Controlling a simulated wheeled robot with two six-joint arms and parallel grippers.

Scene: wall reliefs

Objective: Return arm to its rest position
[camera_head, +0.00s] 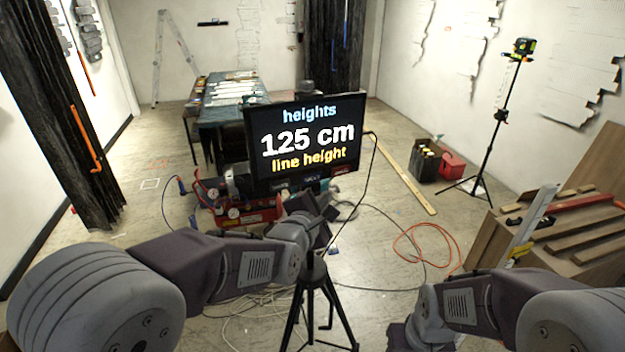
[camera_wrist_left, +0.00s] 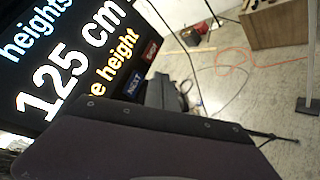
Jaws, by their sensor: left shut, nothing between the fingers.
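My left arm comes in from the left in the head view, and its gripper (camera_head: 325,212) is in front of the lower edge of a screen (camera_head: 308,140). The gripper is small and dark there, and its fingers are shut and empty. In the left wrist view, the gripper (camera_wrist_left: 165,92) is close to the screen's lower right edge, beside its NEXT and red buttons. The screen (camera_wrist_left: 70,60) reads "heights 125 cm line height". I cannot tell whether the fingers touch it. My right arm shows at the lower right of the head view, and its gripper is out of view.
A black tripod (camera_head: 313,290) stands below the screen. A red compressor (camera_head: 240,212) is behind it at left. An orange hose (camera_head: 425,245) and cables lie on the floor. A wooden bench (camera_head: 560,240) is at right, with a level tripod (camera_head: 497,120) beyond.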

